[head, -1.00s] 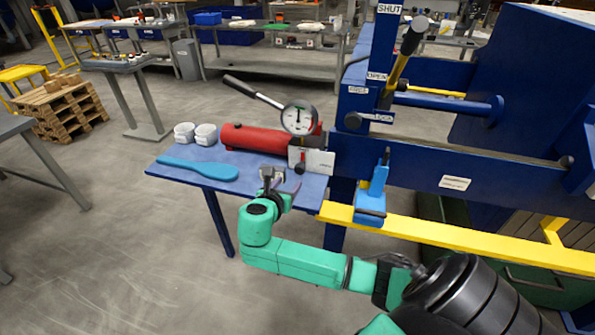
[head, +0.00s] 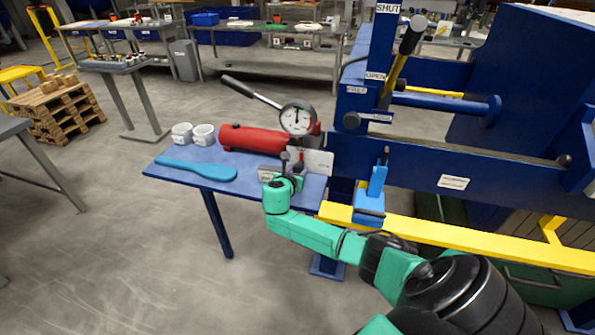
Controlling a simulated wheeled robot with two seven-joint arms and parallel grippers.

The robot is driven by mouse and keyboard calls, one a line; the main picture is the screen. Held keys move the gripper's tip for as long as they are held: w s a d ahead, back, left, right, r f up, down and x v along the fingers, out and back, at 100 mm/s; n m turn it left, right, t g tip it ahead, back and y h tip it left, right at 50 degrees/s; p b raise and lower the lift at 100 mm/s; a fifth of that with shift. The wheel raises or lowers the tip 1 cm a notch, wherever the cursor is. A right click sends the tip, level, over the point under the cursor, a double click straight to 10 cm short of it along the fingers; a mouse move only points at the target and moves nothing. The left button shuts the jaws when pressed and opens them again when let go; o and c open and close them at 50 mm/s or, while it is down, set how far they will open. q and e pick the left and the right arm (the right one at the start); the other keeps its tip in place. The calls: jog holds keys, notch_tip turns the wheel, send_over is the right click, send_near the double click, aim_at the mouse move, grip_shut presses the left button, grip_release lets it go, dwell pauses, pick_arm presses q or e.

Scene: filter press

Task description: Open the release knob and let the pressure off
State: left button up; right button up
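The red pump cylinder (head: 255,139) lies on the blue side table, with a long black-handled lever (head: 238,87) rising to the left. A round pressure gauge (head: 297,119) stands at its right end, its needle pointing roughly upward. A white plate (head: 319,160) sits below the gauge. My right gripper (head: 292,160) is in front of this plate, its two dark fingers apart. The small release knob below the gauge is hidden by the fingers or too small to make out. I cannot tell whether the fingers touch it. My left gripper is out of view.
Two white cups (head: 203,135) and a blue paddle-shaped tool (head: 196,168) lie on the blue table (head: 245,185). Right are the blue press frame (head: 420,165), a blue clamp-like part (head: 371,196) and a yellow rail (head: 470,237).

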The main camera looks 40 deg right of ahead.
grip_shut()
jog(key=shift+s+f+m+t+y, duration=0.1)
jog(key=shift+m+t+y, duration=0.45)
jog(key=shift+m, duration=0.55)
jog(key=shift+f+m+t, duration=0.15)
jog(key=shift+m+t, duration=0.2)
jog(key=shift+m, duration=0.25)
jog(key=shift+f+m+t+y+b, duration=0.1)
jog(key=shift+m+t+y+b, duration=0.15)
jog(key=shift+m+t+b, duration=0.5)
jog(key=m+t+b, duration=0.1)
jog(key=m+b, duration=0.1)
jog(key=b, duration=0.3)
jog(key=m+t+b, duration=0.1)
jog(key=m+b, duration=0.2)
jog(key=b, duration=0.1)
jog(key=m+t+b, duration=0.1)
jog(key=m+b, duration=0.1)
jog(key=b, duration=0.3)
jog(key=shift+s+d+f+m+t+b, duration=0.15)
jog(key=shift+f+m+t+b, duration=0.1)
jog(key=shift+f+t+b, duration=0.1)
jog(key=shift+r+m+b, duration=0.3)
jog(key=shift+m+b, duration=0.3)
jog(key=shift+b, duration=0.3)
